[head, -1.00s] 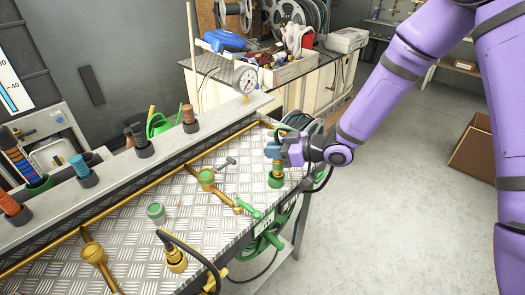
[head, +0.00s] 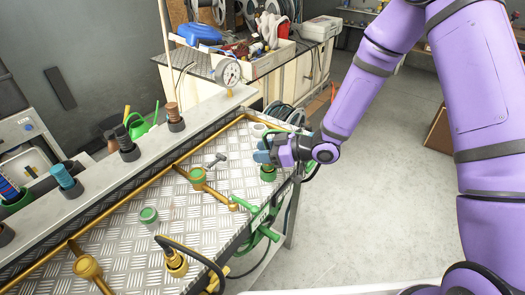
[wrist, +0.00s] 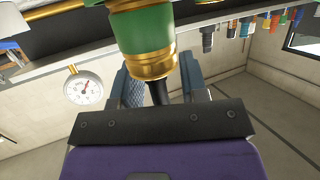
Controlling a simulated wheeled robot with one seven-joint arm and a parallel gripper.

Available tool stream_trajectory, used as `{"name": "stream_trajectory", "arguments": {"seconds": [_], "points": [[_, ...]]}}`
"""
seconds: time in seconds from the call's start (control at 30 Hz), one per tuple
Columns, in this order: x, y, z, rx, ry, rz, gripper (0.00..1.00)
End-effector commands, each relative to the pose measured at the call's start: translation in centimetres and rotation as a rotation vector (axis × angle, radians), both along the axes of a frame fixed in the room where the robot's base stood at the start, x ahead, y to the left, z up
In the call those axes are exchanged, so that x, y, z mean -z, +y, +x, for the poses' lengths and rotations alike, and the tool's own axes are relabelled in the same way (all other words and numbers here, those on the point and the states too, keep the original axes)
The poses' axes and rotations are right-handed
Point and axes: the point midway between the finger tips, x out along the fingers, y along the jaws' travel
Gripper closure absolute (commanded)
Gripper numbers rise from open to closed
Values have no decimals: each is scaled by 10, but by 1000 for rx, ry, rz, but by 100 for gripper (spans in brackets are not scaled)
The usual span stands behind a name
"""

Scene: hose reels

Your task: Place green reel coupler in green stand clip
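The green coupler with brass bands (wrist: 142,35) fills the upper middle of the wrist view, its black stem pointing toward my palm. My gripper (wrist: 163,75) has one finger on each side of its lower brass part and appears shut on it. In the head view my gripper (head: 266,156) is over the right end of the metal bench, with the green coupler (head: 268,173) upright below it. Whether the coupler touches the bench is not clear. A green reel (head: 262,232) is at the bench's front edge. I cannot tell which fitting is the green stand clip.
The bench (head: 120,240) carries a green cup (head: 149,216), a green-topped brass fitting (head: 197,177) and a green-handled valve (head: 243,204). A raised ledge with dark upright holders (head: 128,150) and a gauge (head: 229,72) runs behind. Open floor lies right.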

Motion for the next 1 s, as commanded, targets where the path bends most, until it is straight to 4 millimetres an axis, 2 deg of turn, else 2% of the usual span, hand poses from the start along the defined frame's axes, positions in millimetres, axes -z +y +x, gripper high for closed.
{"name": "stream_trajectory", "arguments": {"seconds": [0.27, 0.37, 0.8, 1.0], "points": [[-2, 0, 0, 0, 0, 0, 60], [-5, -8, -1, 1, 1, -1, 60], [-30, -84, -22, 4, 0, -1, 60], [-37, -105, -29, 1, -1, 0, 60]]}}
